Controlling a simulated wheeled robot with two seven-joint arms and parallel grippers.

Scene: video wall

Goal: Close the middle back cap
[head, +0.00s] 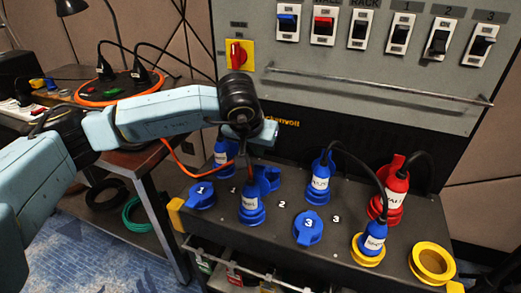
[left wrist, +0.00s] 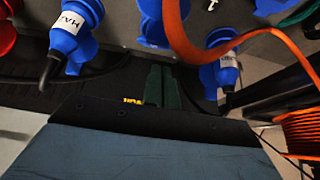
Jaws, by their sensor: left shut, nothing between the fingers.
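The middle back cap (head: 267,178) is a blue flap at the back of the dark socket panel, partly hidden by a labelled blue plug in front of it. It appears raised, though I cannot tell its angle. A blue part at the top of the left wrist view (left wrist: 152,24) may be this cap, partly covered by an orange cable. My left gripper (head: 242,155) is above and slightly left of the cap, pointing down, with its tips hard to see. Its dark green fingers (left wrist: 161,85) are together and empty in the left wrist view.
Blue plugs (head: 320,172) and a red plug (head: 395,190) rise from the panel. Blue caps marked 1 (head: 201,195) and 3 (head: 308,229) lie in front. An orange cable (left wrist: 184,45) crosses near my fingers. A switch cabinet (head: 350,85) stands behind.

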